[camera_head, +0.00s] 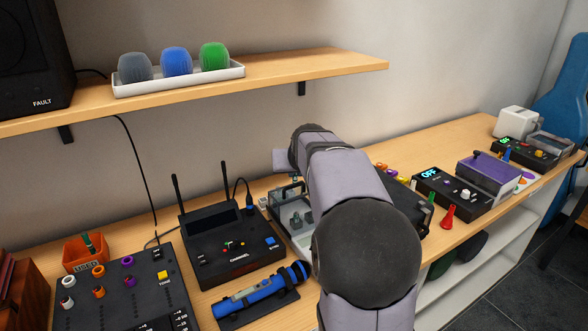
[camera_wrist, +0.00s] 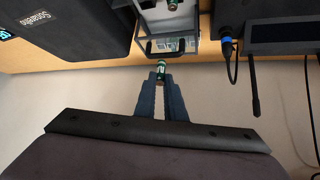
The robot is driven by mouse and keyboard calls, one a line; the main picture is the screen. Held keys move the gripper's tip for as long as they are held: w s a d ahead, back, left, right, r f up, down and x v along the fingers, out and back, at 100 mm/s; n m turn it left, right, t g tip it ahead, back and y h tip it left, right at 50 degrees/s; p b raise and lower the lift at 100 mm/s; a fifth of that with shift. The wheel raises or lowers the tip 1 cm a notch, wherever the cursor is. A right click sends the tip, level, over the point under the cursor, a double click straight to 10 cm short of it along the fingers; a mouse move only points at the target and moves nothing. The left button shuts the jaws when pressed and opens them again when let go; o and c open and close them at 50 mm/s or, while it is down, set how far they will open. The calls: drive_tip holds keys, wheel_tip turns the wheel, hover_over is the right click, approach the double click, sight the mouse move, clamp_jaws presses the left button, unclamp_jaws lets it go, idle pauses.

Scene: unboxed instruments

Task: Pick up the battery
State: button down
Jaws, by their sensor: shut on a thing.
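In the wrist view a small green battery with pale ends (camera_wrist: 161,66) is between the fingertips of my gripper (camera_wrist: 161,76). The gripper is shut on it, in front of the shelf or table edge. Behind it a clear case with a dark handle (camera_wrist: 176,46) stands open towards the top, with another green battery (camera_wrist: 172,5) inside. In the head view the clear case (camera_head: 291,212) stands on the table, partly hidden by my arm, with small green items inside. My fingers and the held battery are hidden there by my arm.
A black wireless receiver with two antennas (camera_head: 232,240) stands left of the case. A blue microphone (camera_head: 262,290) lies on a black stand in front. A mixer (camera_head: 125,290) is at left. Black boxes and a red cone (camera_head: 448,217) are at right. A wooden shelf (camera_head: 300,68) overhangs behind.

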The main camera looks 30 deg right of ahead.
drive_tip(key=s, duration=0.2)
drive_tip(key=s+a+b, duration=0.1)
drive_tip(key=s, duration=0.1)
drive_tip(key=s+a+b, duration=0.1)
drive_tip(key=s, duration=0.1)
drive_tip(key=shift+a+f, duration=0.1)
drive_tip(key=shift+a, duration=0.1)
drive_tip(key=shift+s+a+r+g+y+p, duration=0.3)
drive_tip(key=shift+s+g, duration=0.2)
drive_tip(key=shift+s, duration=0.3)
drive_tip(key=shift+s+a+r+g+y+p, duration=0.15)
drive_tip(key=shift+s+a+r+g, duration=0.3)
drive_tip(key=shift+s, duration=0.35)
drive_tip(key=shift+s+a+r+g+y+p, duration=0.3)
drive_tip(key=shift+s+g, duration=0.25)
drive_tip(key=shift+s, duration=0.25)
drive_tip(key=w+d+f+n+y+p, duration=0.2)
drive_tip(key=w+d+n+p, duration=0.25)
drive_tip(key=w+d, duration=0.3)
drive_tip(key=shift+n, duration=0.25)
drive_tip(key=shift+s+d+f+p, duration=0.1)
drive_tip(key=shift+s+f+p, duration=0.05)
drive_tip(key=shift+f, duration=2.35)
drive_tip(key=shift+s+d+f+p, duration=0.1)
drive_tip(key=shift+f+p, duration=0.05)
drive_tip(key=shift+f, duration=2.3)
